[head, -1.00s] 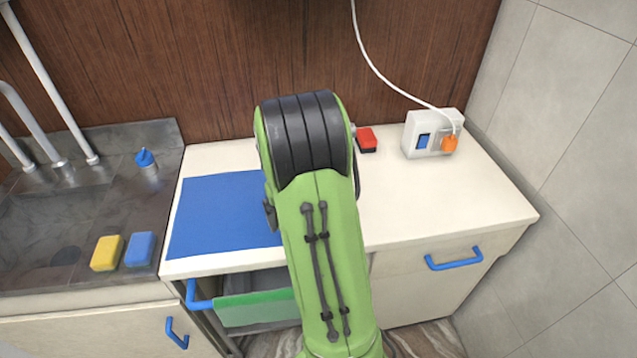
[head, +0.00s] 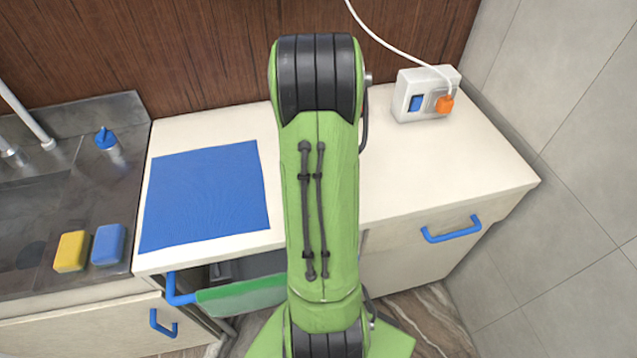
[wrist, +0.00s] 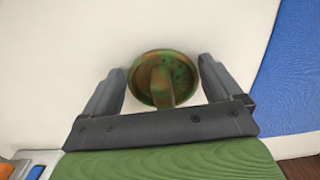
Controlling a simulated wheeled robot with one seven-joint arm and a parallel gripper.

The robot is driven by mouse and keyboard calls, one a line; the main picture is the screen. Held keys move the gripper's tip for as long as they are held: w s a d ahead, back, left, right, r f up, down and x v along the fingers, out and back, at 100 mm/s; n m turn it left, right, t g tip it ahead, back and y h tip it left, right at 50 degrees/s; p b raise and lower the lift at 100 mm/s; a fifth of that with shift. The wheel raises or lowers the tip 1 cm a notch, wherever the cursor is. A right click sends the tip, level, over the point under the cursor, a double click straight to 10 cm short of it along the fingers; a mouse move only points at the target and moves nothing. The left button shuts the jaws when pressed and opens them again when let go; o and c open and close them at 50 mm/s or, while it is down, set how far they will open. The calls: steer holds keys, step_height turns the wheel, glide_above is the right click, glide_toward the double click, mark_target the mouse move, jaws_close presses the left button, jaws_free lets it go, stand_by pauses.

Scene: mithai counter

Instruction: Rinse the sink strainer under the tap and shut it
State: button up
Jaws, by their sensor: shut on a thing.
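In the wrist view my gripper (wrist: 162,88) is shut on the sink strainer (wrist: 180,70), a round, brown-green stained disc with a knob, held between the two dark fingers. White counter shows behind it. In the head view my own arm hides the gripper and the strainer. The sink (head: 30,210) is at the left, cut off by the picture edge. Only the base of the tap (head: 12,152) shows, with a pale pipe beside it. I cannot see whether water runs. A small blue-topped fitting (head: 106,140) stands on the sink deck.
A blue mat (head: 205,197) lies on the white counter (head: 420,170). A yellow sponge (head: 71,251) and a blue sponge (head: 108,244) lie on the sink's front edge. A socket box (head: 425,93) with an orange plug stands at the back right.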

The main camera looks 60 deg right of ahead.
steer(key=shift+f, duration=0.1)
steer(key=o, duration=0.7)
step_height(320, 180, up, 13)
steer(key=p, duration=0.3)
steer(key=w+a+r+n+t+h, duration=0.1)
steer(key=w+a+r+n, duration=0.15)
steer(key=a, duration=0.45)
steer(key=w+a+r+n+t, duration=0.1)
steer(key=w+a+r, duration=0.1)
steer(key=a+r, duration=0.35)
steer(key=s+a+n+t, duration=0.1)
steer(key=s+a, duration=0.1)
steer(key=a, duration=0.3)
steer(key=s+a+n+t, duration=0.1)
steer(key=s+a+n, duration=0.1)
steer(key=a, duration=0.4)
steer(key=s+a+n+t+y, duration=0.1)
steer(key=s+a+n, duration=0.1)
steer(key=a, duration=0.4)
steer(key=shift+s+r+n+t, duration=0.15)
steer(key=shift+s+n+t, duration=0.15)
steer(key=shift+s, duration=0.25)
